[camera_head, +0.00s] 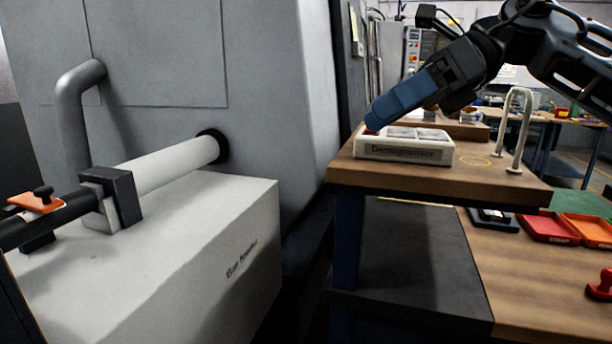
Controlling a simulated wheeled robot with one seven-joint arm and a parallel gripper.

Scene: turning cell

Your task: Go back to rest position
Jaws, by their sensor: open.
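My gripper (374,122) is at the upper right, at the end of my dark arm. Its blue fingers point down and left. The fingertips are over the left end of a white box labelled "Demagnetizer" (405,149), near a small red part there. I cannot tell whether they touch it. The gap between the fingers is hidden from this side, and I see nothing held. The box sits on a raised wooden shelf (372,172) with a dark blue frame.
A grey machine (160,50) and a white bar feeder (190,250) fill the left. A metal hoop stand (521,130) rises on the shelf's right. Red (549,228) and orange trays (588,231) and a red-handled item (600,286) lie on the lower bench (525,290).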

